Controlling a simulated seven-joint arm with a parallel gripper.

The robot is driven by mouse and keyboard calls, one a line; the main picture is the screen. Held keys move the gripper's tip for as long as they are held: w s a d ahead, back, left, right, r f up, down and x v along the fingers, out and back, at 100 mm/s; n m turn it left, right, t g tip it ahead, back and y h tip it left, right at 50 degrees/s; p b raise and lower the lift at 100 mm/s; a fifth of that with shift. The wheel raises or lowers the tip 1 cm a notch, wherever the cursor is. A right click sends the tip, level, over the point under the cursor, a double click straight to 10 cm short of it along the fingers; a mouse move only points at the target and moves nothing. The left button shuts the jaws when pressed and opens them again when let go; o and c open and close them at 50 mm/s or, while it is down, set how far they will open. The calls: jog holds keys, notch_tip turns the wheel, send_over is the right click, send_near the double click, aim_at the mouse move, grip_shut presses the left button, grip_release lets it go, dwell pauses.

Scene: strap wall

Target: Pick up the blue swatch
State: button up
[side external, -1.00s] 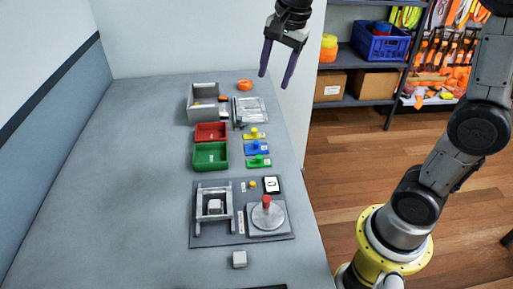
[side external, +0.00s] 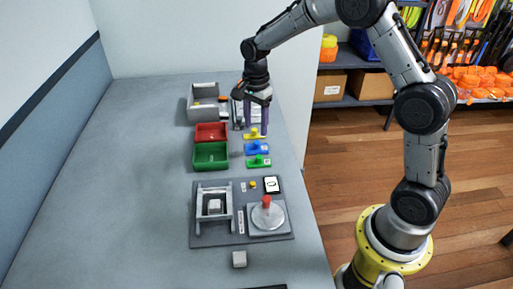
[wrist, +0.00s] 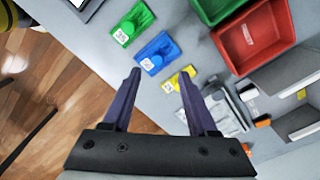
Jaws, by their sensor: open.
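The blue swatch (side external: 257,149) is a small flat piece with a raised knob and a white label. It lies on the grey table between the yellow swatch (side external: 254,134) and the green swatch (side external: 258,161). In the wrist view the blue swatch (wrist: 158,54) is ahead of the fingertips, slightly left of the middle, and uncovered. My gripper (side external: 257,131) is open and empty, its purple fingers pointing down above the yellow swatch. In the wrist view my gripper (wrist: 160,76) has its fingers wide apart. The height of the fingertips above the table is hard to tell.
A red bin (side external: 211,132) and a green bin (side external: 210,156) stand left of the swatches. A grey box (side external: 203,92) is farther back. A grey board (side external: 213,235) with a red-knobbed disc is nearer the camera. The table's left side is clear.

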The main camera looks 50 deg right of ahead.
aim_at(256, 142)
jog(key=shift+s+a+f, duration=0.1)
jog(key=shift+s+f, duration=0.05)
jog(key=shift+f, duration=1.35)
jog(key=shift+s+a+f, duration=0.1)
jog(key=shift+f, duration=1.35)
grip_shut()
